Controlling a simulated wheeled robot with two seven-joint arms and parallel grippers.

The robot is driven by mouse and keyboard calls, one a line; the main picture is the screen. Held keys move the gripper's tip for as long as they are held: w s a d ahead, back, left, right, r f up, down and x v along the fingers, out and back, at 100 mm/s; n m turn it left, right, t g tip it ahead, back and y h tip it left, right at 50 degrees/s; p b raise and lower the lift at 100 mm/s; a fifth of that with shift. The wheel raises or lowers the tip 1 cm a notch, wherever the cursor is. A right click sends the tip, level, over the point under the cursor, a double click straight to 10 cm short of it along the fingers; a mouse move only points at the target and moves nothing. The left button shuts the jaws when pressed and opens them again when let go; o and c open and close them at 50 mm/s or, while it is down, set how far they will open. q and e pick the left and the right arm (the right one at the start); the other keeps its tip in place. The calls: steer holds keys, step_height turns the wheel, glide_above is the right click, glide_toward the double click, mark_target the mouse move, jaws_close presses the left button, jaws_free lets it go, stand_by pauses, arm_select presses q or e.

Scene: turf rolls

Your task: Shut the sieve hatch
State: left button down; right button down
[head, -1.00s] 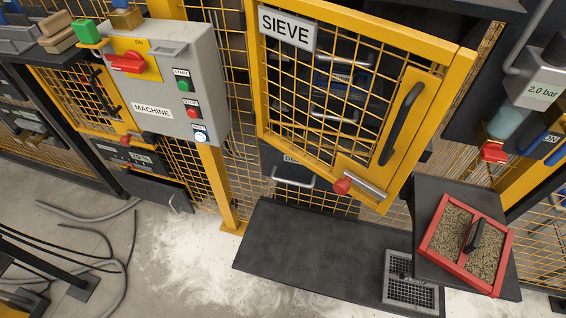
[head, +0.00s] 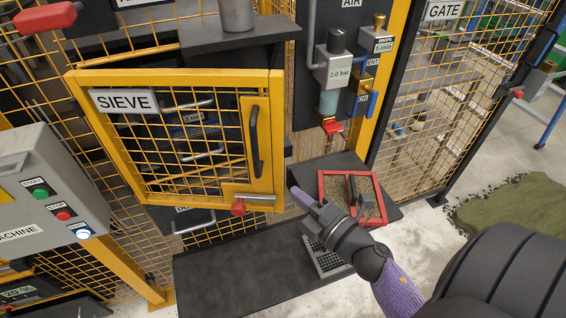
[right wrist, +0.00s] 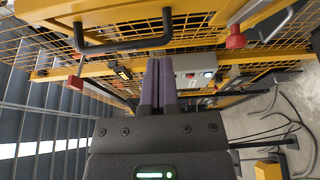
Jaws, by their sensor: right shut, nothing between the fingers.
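The sieve hatch (head: 179,76) is a yellow mesh door with a white SIEVE sign (head: 124,101) at its upper left. It appears to stand ajar, its frame out in front of the machine opening. A black bar handle (head: 254,142) is on its right side, and a latch with a red knob (head: 238,208) is at its lower right. My right gripper (head: 297,196) has purple fingers, shut and empty, just right of the hatch's lower right corner. In the right wrist view the shut fingers (right wrist: 160,85) point past a black handle (right wrist: 125,45). My left gripper is out of view.
A red-framed tray (head: 328,178) of grainy material rests on a dark shelf by my right gripper. A grey control box (head: 45,190) stands at left. An air unit (head: 334,65) hangs at right. A dark platform (head: 225,275) lies below the hatch.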

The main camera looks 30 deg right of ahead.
mark_target(272, 158)
steer(key=w, duration=0.5)
steer(key=w+d, duration=0.1)
steer(key=w, duration=0.1)
steer(key=shift+w+d, duration=0.1)
steer(key=shift+w, duration=0.1)
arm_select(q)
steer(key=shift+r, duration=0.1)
arm_select(e)
steer(key=shift+w+d, duration=0.3)
steer(key=shift+w, duration=0.1)
